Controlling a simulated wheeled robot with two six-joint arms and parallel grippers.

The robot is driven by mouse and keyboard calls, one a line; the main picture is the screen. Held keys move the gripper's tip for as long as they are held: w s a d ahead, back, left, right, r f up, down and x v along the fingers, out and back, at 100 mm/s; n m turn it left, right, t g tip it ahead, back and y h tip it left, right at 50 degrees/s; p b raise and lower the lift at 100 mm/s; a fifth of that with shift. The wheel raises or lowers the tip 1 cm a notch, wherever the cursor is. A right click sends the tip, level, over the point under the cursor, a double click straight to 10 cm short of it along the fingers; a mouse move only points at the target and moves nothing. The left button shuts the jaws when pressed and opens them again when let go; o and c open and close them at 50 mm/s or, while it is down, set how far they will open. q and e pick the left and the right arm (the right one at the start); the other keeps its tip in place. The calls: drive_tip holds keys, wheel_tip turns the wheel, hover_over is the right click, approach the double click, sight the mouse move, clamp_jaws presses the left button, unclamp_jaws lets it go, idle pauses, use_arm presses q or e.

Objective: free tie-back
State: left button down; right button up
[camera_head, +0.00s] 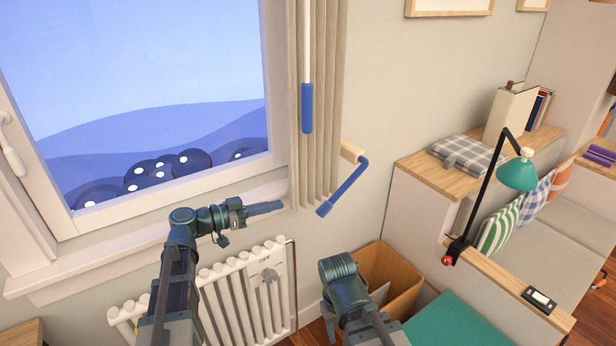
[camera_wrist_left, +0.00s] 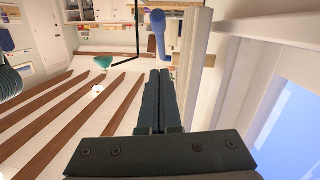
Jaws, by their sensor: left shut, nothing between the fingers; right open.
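The tie-back is a blue bar (camera_head: 346,186) on a wooden block (camera_head: 352,151) on the wall, right of the window. Its lower end reaches in front of the gathered beige curtain (camera_head: 330,100). A blue bar with a rounded end (camera_wrist_left: 159,32), likely the tie-back, shows beyond my fingers in the left wrist view. A white wand with a blue grip (camera_head: 307,108) hangs in front of the curtain. My left gripper (camera_head: 277,207) is shut and empty, left of the curtain's lower edge and apart from the tie-back; its fingers also show in the left wrist view (camera_wrist_left: 160,100). My right gripper's fingers are not visible.
A white radiator (camera_head: 235,300) stands below the window sill (camera_head: 110,262). A brown bin (camera_head: 395,272) stands on the floor right of it. A teal lamp (camera_head: 517,174) is clamped to a wooden ledge on the right. The wall right of the tie-back is bare.

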use_arm(q)
drive_tip(key=b, duration=0.1)
approach(324, 204)
wheel_tip(324, 204, up, 3)
drive_tip(key=w+d, duration=0.2)
drive_tip(key=d, duration=0.1)
drive_tip(key=shift+w+d+f+y+b, duration=0.15)
drive_tip(key=shift+d+f+b, duration=0.1)
drive_tip(key=shift+f+b, duration=0.3)
drive_tip(key=shift+w+d+f+y+b, duration=0.15)
drive_tip(key=shift+d+f+b, duration=0.1)
drive_tip(key=shift+f+b, duration=0.25)
drive_tip(key=shift+w+d+f+b, duration=0.2)
drive_tip(key=shift+d+f+b, duration=0.3)
drive_tip(key=shift+d+f, duration=0.1)
use_arm(e)
drive_tip(key=shift+w+a+f, duration=0.1)
drive_tip(key=shift+w+f, duration=0.1)
drive_tip(key=shift+f, duration=0.55)
drive_tip(key=shift+w+a+f, duration=0.1)
drive_tip(key=shift+w+f, duration=0.1)
drive_tip(key=shift+f, duration=0.55)
drive_tip(key=shift+f, duration=0.1)
